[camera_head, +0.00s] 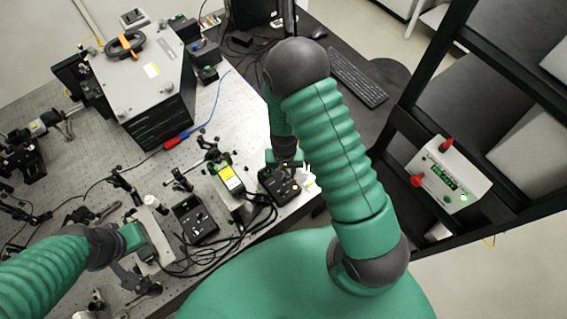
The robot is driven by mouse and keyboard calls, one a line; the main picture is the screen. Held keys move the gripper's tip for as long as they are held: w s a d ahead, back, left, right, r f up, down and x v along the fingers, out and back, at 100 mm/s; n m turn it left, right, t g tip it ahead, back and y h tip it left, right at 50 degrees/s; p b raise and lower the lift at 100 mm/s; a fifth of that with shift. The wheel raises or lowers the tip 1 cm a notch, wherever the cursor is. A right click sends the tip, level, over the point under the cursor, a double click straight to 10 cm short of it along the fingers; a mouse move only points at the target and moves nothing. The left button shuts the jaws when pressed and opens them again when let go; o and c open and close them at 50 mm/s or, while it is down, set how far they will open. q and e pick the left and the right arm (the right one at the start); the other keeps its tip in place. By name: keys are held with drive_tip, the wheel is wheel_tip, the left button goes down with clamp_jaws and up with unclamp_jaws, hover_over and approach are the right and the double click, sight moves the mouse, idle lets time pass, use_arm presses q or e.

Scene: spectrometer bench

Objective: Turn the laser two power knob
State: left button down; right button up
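Two small black control boxes with knobs sit near the front edge of the optical bench: one box (195,220) in the middle and one box (280,187) further right. I cannot read which belongs to laser two. A silver module with a yellow label (229,179) lies between them. My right gripper (291,172) reaches down at the right box, over its far side; its fingers are small and partly hidden, and contact with a knob cannot be made out. My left gripper (148,243) is low at the bench's front left, beside a pale plate; its fingers are unclear.
A large grey instrument (140,85) stands at the back of the bench. Black cables (215,250) tangle in front of the boxes. Optical mounts crowd the left. A keyboard (357,77) lies on the dark desk behind. A rack holds a white unit (455,185) with red knobs.

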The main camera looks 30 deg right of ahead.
use_arm(q)
drive_tip(key=shift+f+b, duration=0.5)
drive_tip(key=shift+f, duration=0.05)
use_arm(e)
wheel_tip(320, 180, up, 16)
drive_tip(key=shift+w+f, duration=0.1)
